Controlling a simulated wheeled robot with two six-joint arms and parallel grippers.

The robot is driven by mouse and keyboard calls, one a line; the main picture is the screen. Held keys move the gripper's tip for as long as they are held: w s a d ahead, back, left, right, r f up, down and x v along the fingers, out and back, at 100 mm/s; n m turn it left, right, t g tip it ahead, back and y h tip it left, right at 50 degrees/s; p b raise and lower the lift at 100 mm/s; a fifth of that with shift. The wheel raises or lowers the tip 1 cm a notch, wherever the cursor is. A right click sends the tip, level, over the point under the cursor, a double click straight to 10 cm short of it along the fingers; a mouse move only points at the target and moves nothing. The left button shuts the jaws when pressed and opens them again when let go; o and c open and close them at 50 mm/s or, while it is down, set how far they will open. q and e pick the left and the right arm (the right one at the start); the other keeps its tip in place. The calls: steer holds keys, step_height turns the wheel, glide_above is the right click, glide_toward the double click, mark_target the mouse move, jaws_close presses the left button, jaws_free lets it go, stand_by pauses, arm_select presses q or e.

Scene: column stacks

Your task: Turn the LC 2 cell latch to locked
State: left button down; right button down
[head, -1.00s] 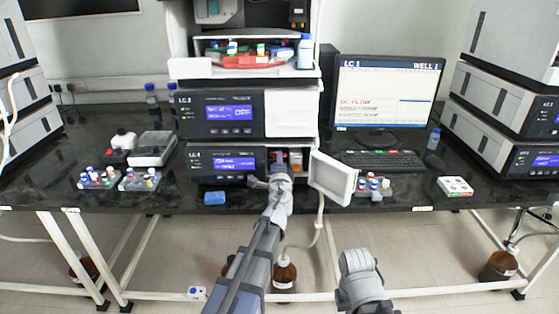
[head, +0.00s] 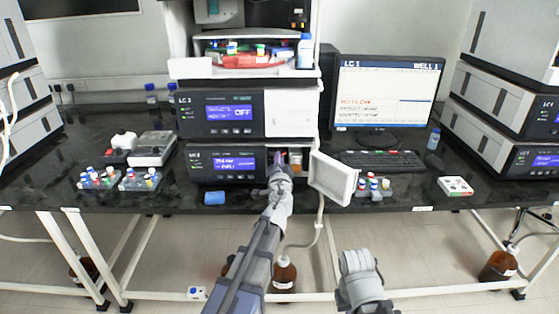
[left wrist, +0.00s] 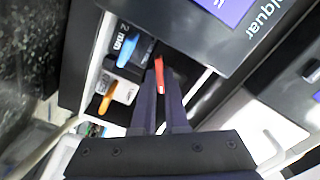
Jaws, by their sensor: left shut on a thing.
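My left gripper (left wrist: 160,92) reaches into the open compartment (head: 296,160) of the lower LC module (head: 222,163). In the left wrist view its two dark fingers are closed around a small red lever (left wrist: 160,72), which I take to be the cell latch. The lever's base and its lock marking are hidden.
The white compartment door (head: 333,178) stands open to the right of my left arm. Vial racks (head: 374,187), a keyboard (head: 382,160) and a monitor (head: 387,95) stand to the right.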

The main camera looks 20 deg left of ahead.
arm_select(q)
steer(key=n, duration=0.5)
steer(key=shift+n, duration=0.3)
steer(key=n, duration=0.5)
steer(key=shift+n, duration=0.4)
steer(key=c, duration=0.9)
jaws_free()
steer(key=shift+c, duration=0.2)
steer(key=shift+s, duration=0.1)
steer(key=v, duration=0.7)
steer(key=shift+s, duration=0.35)
steer(key=shift+d, duration=0.1)
